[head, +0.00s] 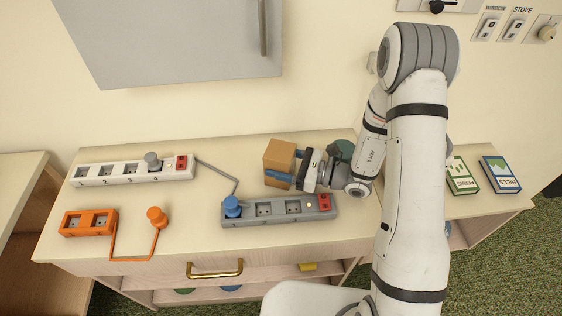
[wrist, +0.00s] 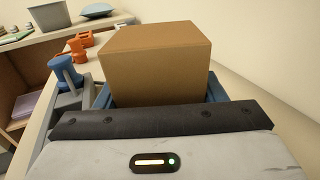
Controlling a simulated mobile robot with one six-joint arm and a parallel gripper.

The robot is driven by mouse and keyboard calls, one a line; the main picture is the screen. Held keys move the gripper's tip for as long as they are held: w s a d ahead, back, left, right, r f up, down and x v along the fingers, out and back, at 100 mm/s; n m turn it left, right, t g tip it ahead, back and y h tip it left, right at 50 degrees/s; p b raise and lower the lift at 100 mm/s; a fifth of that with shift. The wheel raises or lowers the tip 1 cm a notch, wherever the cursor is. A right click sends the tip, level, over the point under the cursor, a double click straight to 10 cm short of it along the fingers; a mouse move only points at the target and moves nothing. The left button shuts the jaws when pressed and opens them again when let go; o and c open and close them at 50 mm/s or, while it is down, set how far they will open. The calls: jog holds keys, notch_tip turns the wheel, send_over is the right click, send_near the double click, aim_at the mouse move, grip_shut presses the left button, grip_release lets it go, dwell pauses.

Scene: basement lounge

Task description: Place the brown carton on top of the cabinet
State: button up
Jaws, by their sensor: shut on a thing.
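The brown carton (head: 279,158) is a small box between the blue fingers of my gripper (head: 279,178). My gripper is shut on it, over the tabletop behind the grey power strip. In the wrist view the carton (wrist: 155,65) fills the middle, just beyond the gripper (wrist: 160,95). I cannot tell whether the carton touches the tabletop. A grey wall cabinet (head: 170,40) with a vertical handle hangs at the top of the head view. A wooden cabinet (head: 170,272) with a brass drawer handle and open shelves stands below, its top carrying the power strips.
A white power strip (head: 133,170), an orange socket block (head: 88,222) with an orange plug (head: 157,216), and a grey power strip (head: 279,209) with a blue plug lie on the top. Two books (head: 500,174) lie right.

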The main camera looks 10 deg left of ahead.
aim_at(293, 165)
jog(key=o, duration=1)
jog(key=shift+f, duration=0.1)
jog(key=d, duration=0.2)
jog(key=d+b, duration=0.1)
jog(key=d, duration=0.2)
jog(key=s+d, duration=0.1)
jog(key=d, duration=0.1)
jog(key=shift+d, duration=0.25)
